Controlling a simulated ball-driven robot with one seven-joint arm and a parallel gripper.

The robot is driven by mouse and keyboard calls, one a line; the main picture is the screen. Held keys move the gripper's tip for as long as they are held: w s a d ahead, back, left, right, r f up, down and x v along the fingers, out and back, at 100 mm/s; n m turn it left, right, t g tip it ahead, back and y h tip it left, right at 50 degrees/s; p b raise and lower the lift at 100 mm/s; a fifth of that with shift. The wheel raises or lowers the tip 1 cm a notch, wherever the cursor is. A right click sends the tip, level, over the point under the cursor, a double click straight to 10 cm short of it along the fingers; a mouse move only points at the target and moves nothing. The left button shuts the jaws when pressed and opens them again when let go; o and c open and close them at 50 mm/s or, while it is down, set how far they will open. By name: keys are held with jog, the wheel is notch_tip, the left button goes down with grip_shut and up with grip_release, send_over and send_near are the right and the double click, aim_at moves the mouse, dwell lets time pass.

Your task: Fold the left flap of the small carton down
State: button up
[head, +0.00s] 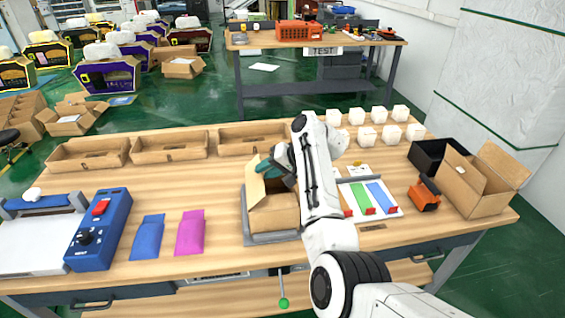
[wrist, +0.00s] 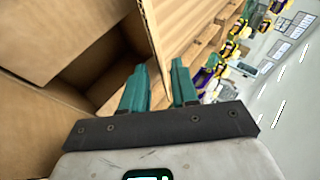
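The small carton (head: 273,214) stands open on a grey plate (head: 247,230) at the middle of the table. Its left flap (head: 254,187) stands up, tilted a little. My gripper (head: 270,168), with teal fingers, is at the top of the carton beside this flap. In the wrist view the carton (wrist: 60,35) fills the left side, with its dark inside showing. The two fingers of my gripper (wrist: 159,70) are apart, and a cardboard edge runs down toward the gap between them. I cannot tell whether they touch it. My arm hides the carton's right side in the head view.
Blue (head: 147,237) and magenta (head: 190,232) packets lie left of the carton. A blue control box (head: 98,229) stands farther left. Several open trays (head: 170,147) line the back edge. White cubes (head: 367,136), a colored-strip board (head: 392,208) and a larger open carton (head: 478,193) are to the right.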

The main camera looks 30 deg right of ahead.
jog(key=v, duration=0.8)
jog(key=shift+f, duration=0.1)
